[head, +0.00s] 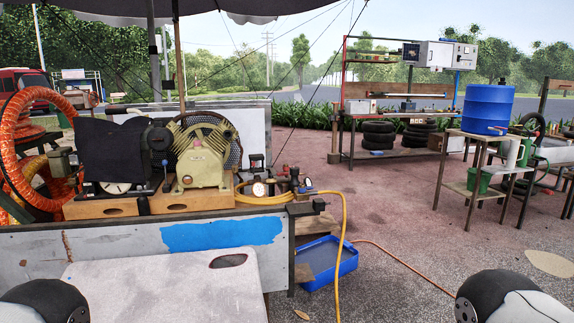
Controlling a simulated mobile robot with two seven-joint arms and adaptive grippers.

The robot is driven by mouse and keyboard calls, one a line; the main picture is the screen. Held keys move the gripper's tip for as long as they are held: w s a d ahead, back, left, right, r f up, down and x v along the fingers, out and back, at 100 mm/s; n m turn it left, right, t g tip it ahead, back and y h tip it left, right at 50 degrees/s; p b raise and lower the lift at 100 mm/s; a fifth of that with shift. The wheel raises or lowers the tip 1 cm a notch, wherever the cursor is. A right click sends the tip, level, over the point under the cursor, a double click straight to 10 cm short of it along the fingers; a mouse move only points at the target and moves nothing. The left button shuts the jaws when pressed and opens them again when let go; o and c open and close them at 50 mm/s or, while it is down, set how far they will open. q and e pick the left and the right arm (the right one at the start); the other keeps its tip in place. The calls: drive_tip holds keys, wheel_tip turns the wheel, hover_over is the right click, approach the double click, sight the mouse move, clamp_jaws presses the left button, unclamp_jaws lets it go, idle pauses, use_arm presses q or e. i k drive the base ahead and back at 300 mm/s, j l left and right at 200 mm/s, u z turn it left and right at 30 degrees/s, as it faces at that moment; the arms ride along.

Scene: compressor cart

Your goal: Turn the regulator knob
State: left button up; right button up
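The compressor (204,155) sits on a wooden base on the cart (130,243) at the left. At the right end of its base is a small cluster of metal fittings (293,181) with a round, white-faced pressure gauge (260,189). The regulator knob seems to be part of this cluster, but it is too small to pick out surely. A yellow hose (343,235) runs from the fittings over the cart's edge to the ground. Neither gripper shows; only rounded parts of my arms show at the bottom left and bottom right, well short of the fittings.
A pale board (170,290) stands in front of the cart. A blue tub (327,262) lies on the ground right of it. A small table (457,188) and a blue barrel (488,108) stand at the right. The paving between is mostly clear.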

sight(294, 170)
drive_tip(key=i+l+u, duration=0.15)
drive_tip(key=i+l, duration=0.25)
drive_tip(key=i+l+u, duration=0.2)
drive_tip(key=i+l, duration=0.15)
drive_tip(key=i+l+u, duration=0.15)
drive_tip(key=i+l, duration=0.15)
drive_tip(key=l, duration=0.3)
